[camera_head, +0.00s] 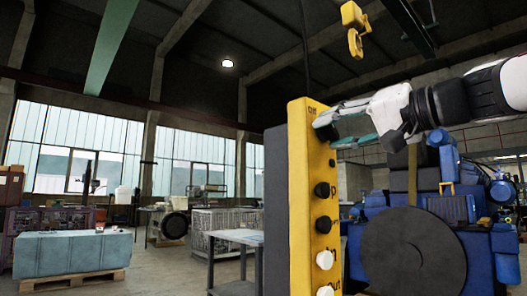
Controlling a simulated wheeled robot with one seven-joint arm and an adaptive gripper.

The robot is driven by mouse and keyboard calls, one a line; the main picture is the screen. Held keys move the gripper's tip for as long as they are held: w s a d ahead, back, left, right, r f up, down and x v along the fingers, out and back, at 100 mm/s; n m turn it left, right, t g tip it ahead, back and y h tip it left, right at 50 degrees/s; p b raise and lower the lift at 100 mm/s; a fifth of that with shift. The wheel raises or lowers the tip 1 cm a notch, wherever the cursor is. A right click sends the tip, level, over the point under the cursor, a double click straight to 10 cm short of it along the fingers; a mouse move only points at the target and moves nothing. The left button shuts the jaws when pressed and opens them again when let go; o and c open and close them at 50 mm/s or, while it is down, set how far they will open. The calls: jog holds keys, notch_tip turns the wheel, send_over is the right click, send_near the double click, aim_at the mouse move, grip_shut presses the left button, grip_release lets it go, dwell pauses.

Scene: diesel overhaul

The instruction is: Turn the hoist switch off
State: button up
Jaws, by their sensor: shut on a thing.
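The yellow hoist control box (300,190) hangs upright in the middle of the view, its grey side to the left. Its front carries several black and white buttons, with partly readable lettering between them. My gripper (323,122) comes in from the right at the top of the box. Its grey-green fingers are shut on the dark hoist switch (328,132) near the top lettering. The fingers hide most of the switch, so I cannot tell which way it is turned.
A black cable (305,50) runs up from the box. A yellow hoist hook (354,28) hangs above. A large blue engine (455,235) with a dark round disc stands behind at right. A metal table (236,239) and a pallet with a grey-blue block (70,253) stand left.

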jog(key=shift+f, duration=0.1)
jog(key=o, duration=1.2)
jog(key=shift+c, duration=0.2)
jog(key=v, duration=1.2)
